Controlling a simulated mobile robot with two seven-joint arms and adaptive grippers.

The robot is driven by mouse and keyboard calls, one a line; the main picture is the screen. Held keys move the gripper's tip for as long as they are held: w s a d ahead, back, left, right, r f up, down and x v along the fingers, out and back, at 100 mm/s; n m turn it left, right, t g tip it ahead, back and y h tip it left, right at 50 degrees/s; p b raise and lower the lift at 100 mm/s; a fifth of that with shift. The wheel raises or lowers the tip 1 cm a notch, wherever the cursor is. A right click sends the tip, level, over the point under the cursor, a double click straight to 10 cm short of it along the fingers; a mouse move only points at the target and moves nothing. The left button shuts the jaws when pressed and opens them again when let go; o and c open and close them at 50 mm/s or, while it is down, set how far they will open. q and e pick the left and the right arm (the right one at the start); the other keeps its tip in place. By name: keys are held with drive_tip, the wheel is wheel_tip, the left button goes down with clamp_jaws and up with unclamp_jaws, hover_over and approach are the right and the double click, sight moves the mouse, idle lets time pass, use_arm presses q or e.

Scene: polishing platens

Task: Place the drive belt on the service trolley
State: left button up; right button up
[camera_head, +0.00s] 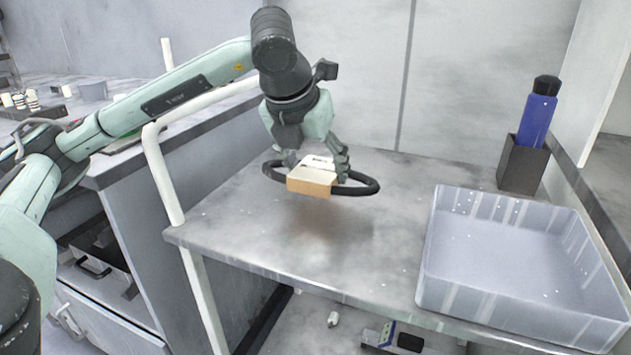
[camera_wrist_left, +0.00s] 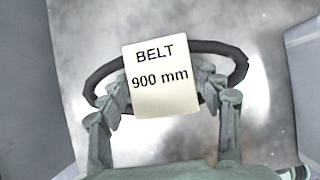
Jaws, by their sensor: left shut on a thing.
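The drive belt (camera_head: 359,189) is a black loop with a cream and tan card sleeve (camera_head: 310,181) around it. In the left wrist view the belt (camera_wrist_left: 236,66) carries the sleeve (camera_wrist_left: 160,80), which reads "BELT 900 mm". My left gripper (camera_head: 318,163) is shut on the belt at its sleeve, with a finger on each side. It holds the belt over the grey top of the service trolley (camera_head: 260,235), near its back left part. A soft shadow lies below the belt, which seems a little above the surface. My right gripper is in neither view.
A translucent grey bin (camera_head: 515,260) stands on the right of the trolley top. A blue bottle (camera_head: 537,120) sits in a dark holder (camera_head: 522,165) at the back right. A white rail (camera_head: 162,175) rises at the left edge. The top's middle is clear.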

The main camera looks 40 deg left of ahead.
sight(312, 174)
use_arm(q)
drive_tip(key=shift+f, duration=1.55)
drive_tip(key=shift+f, duration=0.1)
drive_tip(key=o, duration=1.3)
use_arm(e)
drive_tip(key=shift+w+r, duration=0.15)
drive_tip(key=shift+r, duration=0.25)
